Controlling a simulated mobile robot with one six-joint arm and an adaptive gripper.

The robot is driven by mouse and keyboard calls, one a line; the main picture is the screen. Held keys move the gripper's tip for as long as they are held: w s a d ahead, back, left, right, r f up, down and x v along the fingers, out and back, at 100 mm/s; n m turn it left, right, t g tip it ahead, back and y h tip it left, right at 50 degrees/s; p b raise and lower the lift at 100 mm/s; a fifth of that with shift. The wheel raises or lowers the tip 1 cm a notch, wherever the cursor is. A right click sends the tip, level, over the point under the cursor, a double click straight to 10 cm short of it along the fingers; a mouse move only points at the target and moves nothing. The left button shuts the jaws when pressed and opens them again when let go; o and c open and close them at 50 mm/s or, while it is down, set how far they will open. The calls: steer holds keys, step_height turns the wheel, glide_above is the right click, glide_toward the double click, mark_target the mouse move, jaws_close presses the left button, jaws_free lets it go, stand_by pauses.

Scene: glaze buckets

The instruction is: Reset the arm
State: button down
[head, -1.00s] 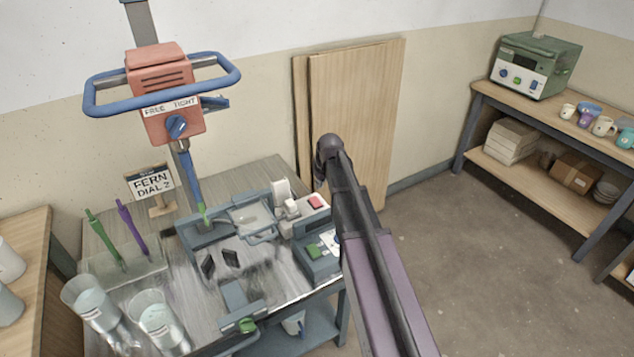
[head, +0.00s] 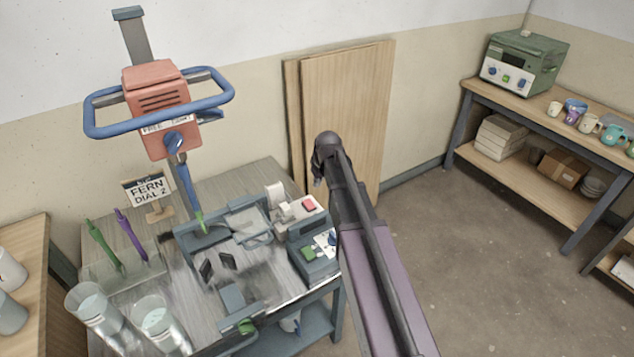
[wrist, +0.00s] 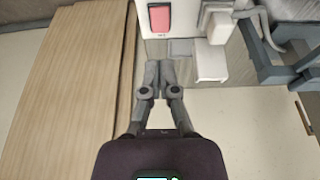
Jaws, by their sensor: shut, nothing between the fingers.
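My arm rises from the bottom of the head view and reaches forward to the right of the mixing table (head: 225,180). My gripper (wrist: 155,68) shows in the wrist view with its two grey fingers together and nothing between them. It is apart from the table's right side, near the white box with the red switch (wrist: 161,17). In the head view the gripper is mostly hidden behind my arm's dark wrist end.
An orange mixer head with a blue handle ring (head: 160,105) stands over the table. Clear buckets (head: 157,322) stand at the table's front left. Wooden boards (head: 345,115) lean on the wall behind my arm. A shelf (head: 530,175) stands right, with open floor between.

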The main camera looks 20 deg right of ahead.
steer(key=s+a+m+g, duration=0.1)
steer(key=s+a, duration=0.1)
steer(key=s, duration=0.9)
steer(key=s+a+m+g+h, duration=0.1)
steer(key=s+a+m+g, duration=0.1)
steer(key=s, duration=0.9)
steer(key=shift+s+a+f, duration=0.3)
steer(key=shift+a+f, duration=0.05)
steer(key=shift+a, duration=0.3)
stand_by(0.3)
